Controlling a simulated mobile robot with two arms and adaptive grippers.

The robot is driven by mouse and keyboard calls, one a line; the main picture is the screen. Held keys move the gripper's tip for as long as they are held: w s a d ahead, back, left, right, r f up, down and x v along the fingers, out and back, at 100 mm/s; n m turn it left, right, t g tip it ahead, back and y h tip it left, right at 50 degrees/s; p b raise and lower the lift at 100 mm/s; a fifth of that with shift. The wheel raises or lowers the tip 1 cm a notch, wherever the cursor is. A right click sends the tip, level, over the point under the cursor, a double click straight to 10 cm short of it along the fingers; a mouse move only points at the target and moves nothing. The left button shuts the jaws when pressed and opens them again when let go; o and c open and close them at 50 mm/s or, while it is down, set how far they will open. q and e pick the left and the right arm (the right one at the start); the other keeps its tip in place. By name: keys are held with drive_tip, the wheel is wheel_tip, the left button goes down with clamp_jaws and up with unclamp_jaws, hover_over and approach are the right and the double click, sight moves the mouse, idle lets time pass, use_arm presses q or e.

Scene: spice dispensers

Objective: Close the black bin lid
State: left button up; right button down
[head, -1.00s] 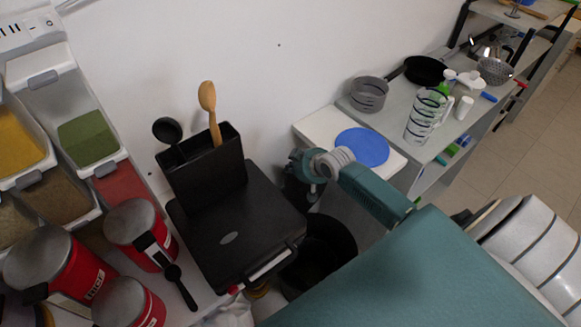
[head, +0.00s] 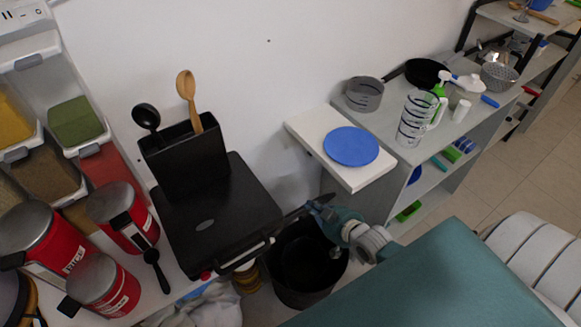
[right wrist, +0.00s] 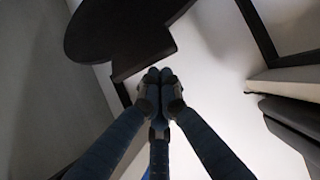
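The black bin (head: 300,292) stands on the floor right of the counter, and its mouth is open in the head view. My right gripper (head: 322,212) is at the bin's far side, above the rim. In the right wrist view the fingers (right wrist: 159,76) are together with nothing visible between them. A dark rounded panel with a squared tab, apparently the raised bin lid (right wrist: 115,35), is just ahead of the fingertips; I cannot tell whether they touch it. In the head view the lid is hardly distinguishable. My left gripper is not in view.
A black appliance (head: 220,222) with a utensil holder stands left of the bin. Red canisters (head: 120,218) are farther left. A white board with a blue disc (head: 351,146) and a grey shelf (head: 398,152) are behind my right arm.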

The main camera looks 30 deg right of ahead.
use_arm(q)
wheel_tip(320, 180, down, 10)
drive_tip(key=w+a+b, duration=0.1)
drive_tip(key=b, duration=0.8)
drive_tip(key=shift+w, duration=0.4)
use_arm(e)
drive_tip(key=s+d+f, duration=0.1)
drive_tip(key=s+f, duration=1.7)
drive_tip(key=f, duration=0.1)
drive_tip(key=shift+f, duration=0.35)
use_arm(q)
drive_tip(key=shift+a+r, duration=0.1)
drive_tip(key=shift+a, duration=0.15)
use_arm(e)
drive_tip(key=shift+s, duration=0.1)
use_arm(q)
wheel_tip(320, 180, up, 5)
drive_tip(key=p, duration=0.5)
use_arm(e)
wheel_tip(320, 180, up, 5)
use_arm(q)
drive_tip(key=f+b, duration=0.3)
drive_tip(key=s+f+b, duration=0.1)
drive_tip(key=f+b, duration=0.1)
use_arm(e)
drive_tip(key=s+f, duration=0.7)
drive_tip(key=shift+s+d+f, duration=0.15)
drive_tip(key=shift+s+d, duration=0.2)
drive_tip(key=shift+s, duration=0.05)
